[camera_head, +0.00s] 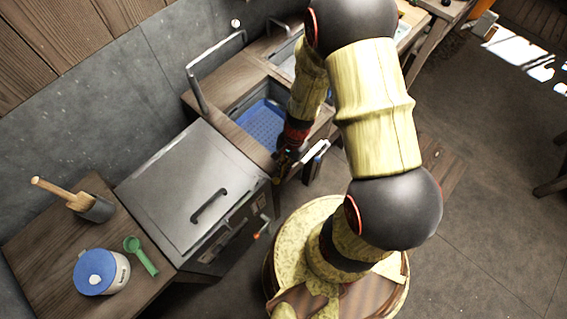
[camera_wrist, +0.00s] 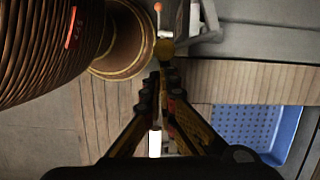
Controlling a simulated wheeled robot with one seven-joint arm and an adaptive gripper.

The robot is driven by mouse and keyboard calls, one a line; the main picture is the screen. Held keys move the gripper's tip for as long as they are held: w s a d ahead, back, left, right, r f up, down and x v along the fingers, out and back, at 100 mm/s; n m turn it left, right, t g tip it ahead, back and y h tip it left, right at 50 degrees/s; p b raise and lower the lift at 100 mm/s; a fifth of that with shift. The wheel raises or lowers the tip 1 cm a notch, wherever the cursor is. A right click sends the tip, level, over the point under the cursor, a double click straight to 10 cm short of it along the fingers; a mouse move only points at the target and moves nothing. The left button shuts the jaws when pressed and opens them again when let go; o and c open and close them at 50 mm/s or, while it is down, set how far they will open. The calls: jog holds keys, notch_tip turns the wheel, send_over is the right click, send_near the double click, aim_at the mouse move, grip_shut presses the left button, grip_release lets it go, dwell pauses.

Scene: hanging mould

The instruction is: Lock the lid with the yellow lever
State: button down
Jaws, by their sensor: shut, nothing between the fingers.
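The grey metal box has a flat lid (camera_head: 165,195) with a black handle, and the lid lies down on it in the head view. A small lever with an orange tip (camera_head: 257,235) is at the box's front right side; its orange ball (camera_wrist: 158,7) also shows at the top of the wrist view. A yellow rounded piece (camera_wrist: 165,47) appears just beyond my fingertips; I cannot tell whether it touches them. My gripper (camera_wrist: 160,76) is shut and empty. In the head view my gripper (camera_head: 284,163) is beside the box's right end, partly hidden by dark arm parts.
A blue perforated basin (camera_head: 262,124) is set in the wooden counter right of the box. Floor is free at right.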

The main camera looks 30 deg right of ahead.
jog(key=shift+s+a+m, duration=0.9)
jog(key=shift+s+m, duration=0.2)
jog(key=shift+s, duration=0.05)
